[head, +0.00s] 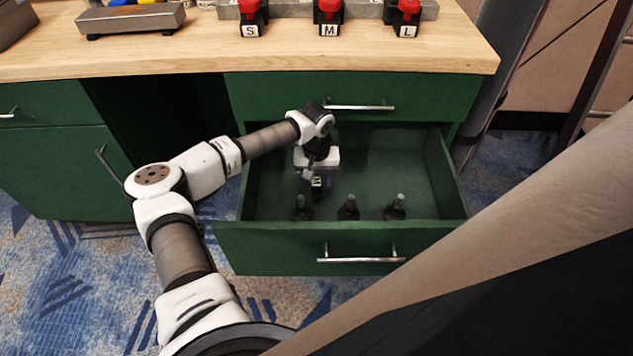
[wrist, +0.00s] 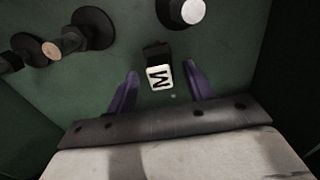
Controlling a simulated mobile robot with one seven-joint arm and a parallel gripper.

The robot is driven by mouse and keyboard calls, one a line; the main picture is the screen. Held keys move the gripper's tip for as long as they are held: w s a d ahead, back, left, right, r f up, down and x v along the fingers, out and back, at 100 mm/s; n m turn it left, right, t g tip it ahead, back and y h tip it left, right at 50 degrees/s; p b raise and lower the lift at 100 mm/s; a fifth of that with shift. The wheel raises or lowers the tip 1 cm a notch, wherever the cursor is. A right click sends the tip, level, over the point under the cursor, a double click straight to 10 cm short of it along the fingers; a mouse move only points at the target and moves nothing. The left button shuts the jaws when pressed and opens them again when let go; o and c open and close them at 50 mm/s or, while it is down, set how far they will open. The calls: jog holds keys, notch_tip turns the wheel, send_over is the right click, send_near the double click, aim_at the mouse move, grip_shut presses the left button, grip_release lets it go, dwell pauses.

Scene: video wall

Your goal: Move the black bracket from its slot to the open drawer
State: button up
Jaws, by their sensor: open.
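A small black bracket with a white M label (wrist: 158,78) is inside the open green drawer, low over or on its floor; I cannot tell which. In the head view the bracket (head: 317,181) shows just below my gripper. My gripper (wrist: 161,70) reaches down into the drawer, its two purple fingers spread. The bracket is between and slightly beyond the fingertips, with a visible gap on each side. The drawer (head: 405,170) is pulled well out, under the worktop.
Three dark pegs with round bases, left (head: 301,207), middle (head: 348,207) and right (head: 396,206), stand along the drawer's front. Red-and-black S (head: 250,15), M (head: 329,15) and L (head: 407,15) pieces sit on the worktop (head: 200,45). The drawer's right side is clear.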

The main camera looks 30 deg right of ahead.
notch_tip(320, 180, up, 6)
jog(key=shift+f, duration=0.15)
dwell(0.4)
